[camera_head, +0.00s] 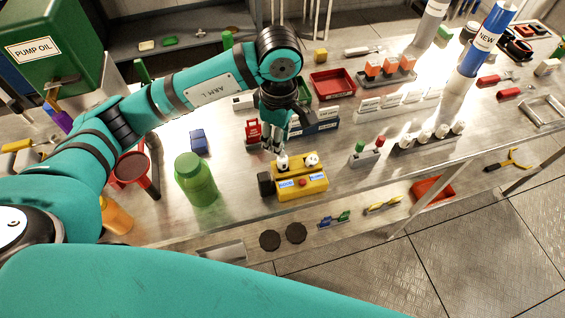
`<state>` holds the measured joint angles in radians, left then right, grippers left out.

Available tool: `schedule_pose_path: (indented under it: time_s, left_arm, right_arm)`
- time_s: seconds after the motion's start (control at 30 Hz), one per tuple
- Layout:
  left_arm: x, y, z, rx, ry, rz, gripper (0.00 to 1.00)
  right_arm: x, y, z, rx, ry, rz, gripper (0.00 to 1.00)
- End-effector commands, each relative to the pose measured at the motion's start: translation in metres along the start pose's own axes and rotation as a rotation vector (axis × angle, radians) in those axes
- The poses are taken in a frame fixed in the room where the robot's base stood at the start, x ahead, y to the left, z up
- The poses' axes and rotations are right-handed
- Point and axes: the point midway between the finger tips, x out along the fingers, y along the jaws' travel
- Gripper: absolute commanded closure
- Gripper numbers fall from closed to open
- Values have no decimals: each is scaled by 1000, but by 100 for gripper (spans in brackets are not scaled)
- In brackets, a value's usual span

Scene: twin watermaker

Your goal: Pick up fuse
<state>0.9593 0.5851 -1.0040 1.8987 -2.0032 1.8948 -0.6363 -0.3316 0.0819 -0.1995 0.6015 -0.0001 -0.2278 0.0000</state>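My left gripper (272,145) hangs pointing down from the teal arm that comes in from the left. Its fingertips are close above a yellow device (303,186) with two small displays. A small pale upright piece (282,163) stands at the device's back left, just under the fingertips. It may be the fuse, but it is too small to be sure. I cannot tell whether the fingers touch it or how far apart they are. Several white-topped cylinders stand in a dark rack (428,141) to the right. My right gripper is out of view.
A green jar (195,180) and a blue block (199,141) stand left of the device. A red switch-like item (252,131) and a dark blue rack (316,128) are close behind the gripper. A grey block with green and red knobs (368,155) sits to the right.

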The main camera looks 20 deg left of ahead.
Motion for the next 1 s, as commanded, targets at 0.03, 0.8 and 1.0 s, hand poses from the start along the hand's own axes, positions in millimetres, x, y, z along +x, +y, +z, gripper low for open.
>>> schedule_pose_path:
  time_s: [0.03, 0.8, 1.0]
  left_arm:
    - [8, -1, 0, -2, -1, -5, 69]
    - [88, 2, 2, 0, 0, 1, 69]
    - [89, 2, 2, 0, 0, 2, 73]
  right_arm:
    - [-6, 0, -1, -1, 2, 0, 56]
    - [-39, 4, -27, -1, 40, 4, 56]
    - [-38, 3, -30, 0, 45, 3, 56]
